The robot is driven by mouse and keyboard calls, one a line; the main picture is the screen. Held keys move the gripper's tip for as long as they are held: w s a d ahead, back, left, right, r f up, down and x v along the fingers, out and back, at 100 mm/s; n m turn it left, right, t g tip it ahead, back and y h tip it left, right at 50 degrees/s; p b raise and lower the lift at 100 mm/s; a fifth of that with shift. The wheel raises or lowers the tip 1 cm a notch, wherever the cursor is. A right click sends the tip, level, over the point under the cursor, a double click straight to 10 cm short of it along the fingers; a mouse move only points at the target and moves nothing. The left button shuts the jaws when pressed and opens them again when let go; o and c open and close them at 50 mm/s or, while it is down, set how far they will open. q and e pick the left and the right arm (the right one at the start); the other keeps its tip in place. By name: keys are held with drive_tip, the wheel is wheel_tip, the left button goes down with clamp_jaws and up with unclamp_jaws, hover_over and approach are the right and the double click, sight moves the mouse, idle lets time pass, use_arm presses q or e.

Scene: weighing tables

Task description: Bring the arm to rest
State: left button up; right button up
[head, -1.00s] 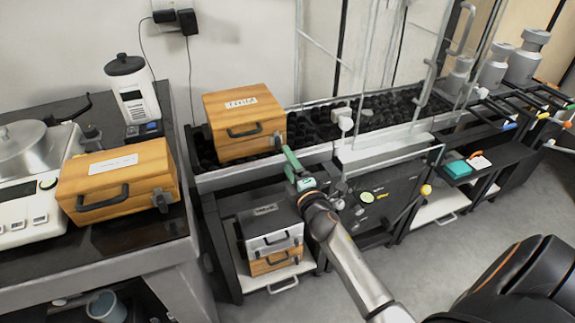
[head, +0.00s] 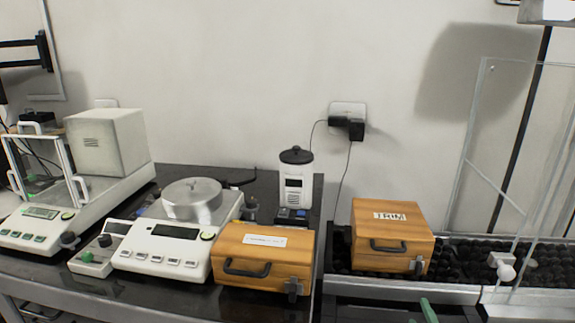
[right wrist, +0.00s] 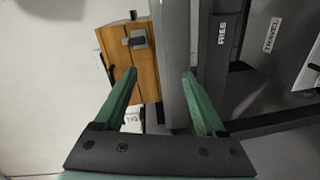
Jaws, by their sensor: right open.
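My right gripper (right wrist: 159,75) is open in the right wrist view, its two green fingers apart with nothing held between them. In the head view only a green fingertip (head: 428,311) shows at the bottom edge, below the wooden TRIM box (head: 390,247). The rest of my right arm is out of the head view. A wooden box with a metal latch (right wrist: 143,45) lies beyond the left finger in the right wrist view. I cannot tell the exact gap to it. My left gripper is not in view.
A second wooden box (head: 262,262) sits on the dark left table, beside a balance with a round pan (head: 170,244). A larger balance (head: 40,228) stands far left. A clear panel frame (head: 520,170) rises at right. Dark labelled surfaces (right wrist: 265,45) lie right of the gripper.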

drive_tip(key=s+a+f+m+g+y, duration=0.35)
drive_tip(key=s+a+f+m, duration=0.2)
drive_tip(key=s+a, duration=0.55)
drive_tip(key=s+a+f+m+g+y, duration=0.4)
drive_tip(key=s+a+f, duration=0.4)
drive_tip(key=s, duration=0.5)
use_arm(q)
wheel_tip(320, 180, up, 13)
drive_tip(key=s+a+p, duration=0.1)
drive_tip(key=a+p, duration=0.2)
drive_tip(key=p, duration=1.4)
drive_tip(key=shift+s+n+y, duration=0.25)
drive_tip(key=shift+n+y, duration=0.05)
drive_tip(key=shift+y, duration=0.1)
use_arm(e)
wheel_tip(320, 180, up, 14)
drive_tip(key=d+m+h, duration=0.2)
drive_tip(key=shift+s+d, duration=0.25)
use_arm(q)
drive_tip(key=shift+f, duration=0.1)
